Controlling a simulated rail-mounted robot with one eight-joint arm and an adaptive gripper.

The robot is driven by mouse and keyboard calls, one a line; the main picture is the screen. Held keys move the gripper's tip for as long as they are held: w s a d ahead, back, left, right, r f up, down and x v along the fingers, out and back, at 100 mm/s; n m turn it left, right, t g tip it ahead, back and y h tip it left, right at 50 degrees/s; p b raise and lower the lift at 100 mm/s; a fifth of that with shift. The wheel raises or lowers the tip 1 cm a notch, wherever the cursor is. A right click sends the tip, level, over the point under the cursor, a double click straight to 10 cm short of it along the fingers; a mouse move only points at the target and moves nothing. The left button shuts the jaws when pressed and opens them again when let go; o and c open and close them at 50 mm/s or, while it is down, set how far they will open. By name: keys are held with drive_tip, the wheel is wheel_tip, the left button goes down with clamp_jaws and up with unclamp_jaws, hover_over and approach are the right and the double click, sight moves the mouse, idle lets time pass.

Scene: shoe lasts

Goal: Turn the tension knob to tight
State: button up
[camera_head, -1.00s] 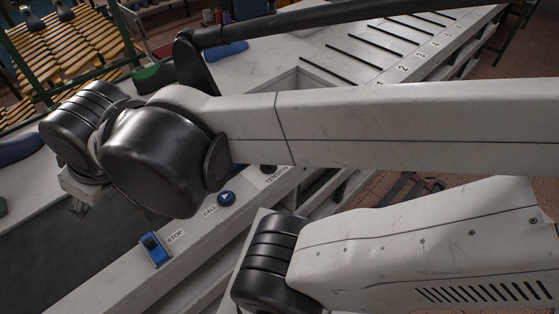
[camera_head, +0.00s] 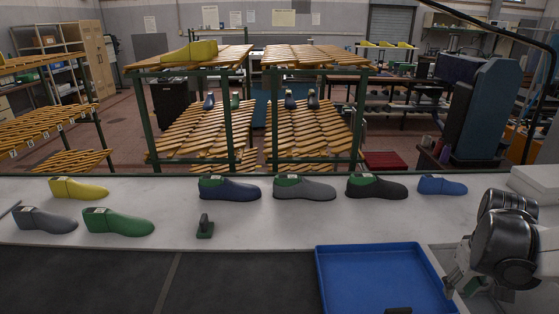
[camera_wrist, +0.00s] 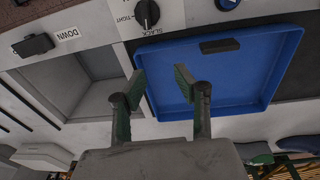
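The tension knob (camera_wrist: 147,13) is a round black knob at the top of the wrist view, with SLACK and TIGHT lettering beside it. I cannot tell surely which mark it points to. My gripper (camera_wrist: 159,84) is open and empty, its two green-and-dark fingers spread below the knob in the picture and apart from it. The fingers show in front of the near side of a blue tray (camera_wrist: 235,78). In the head view my wrist is at the right edge, the fingers are hardly visible there, and the knob is not in view.
The blue tray also shows in the head view (camera_head: 375,275). A dark block (camera_wrist: 219,45) is at its edge. A DOWN switch (camera_wrist: 33,45) and an open recess (camera_wrist: 80,83) lie left. Several shoe lasts, including a green one (camera_head: 118,222), stand along the white bench (camera_head: 270,231).

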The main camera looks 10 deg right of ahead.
drive_tip(key=s+d+f+m, duration=0.1)
drive_tip(key=s+d, duration=0.1)
drive_tip(key=s, duration=0.3)
drive_tip(key=shift+g+y, duration=0.4)
drive_tip(key=f+b, duration=0.3)
drive_tip(key=f, duration=0.1)
drive_tip(key=f+b, duration=0.3)
drive_tip(key=f, duration=0.2)
drive_tip(key=f+b, duration=0.3)
drive_tip(key=f, duration=0.1)
drive_tip(key=shift+w+a+f+b, duration=0.1)
drive_tip(key=shift+a+f+b, duration=0.15)
drive_tip(key=shift+f+b, duration=0.15)
clamp_jaws()
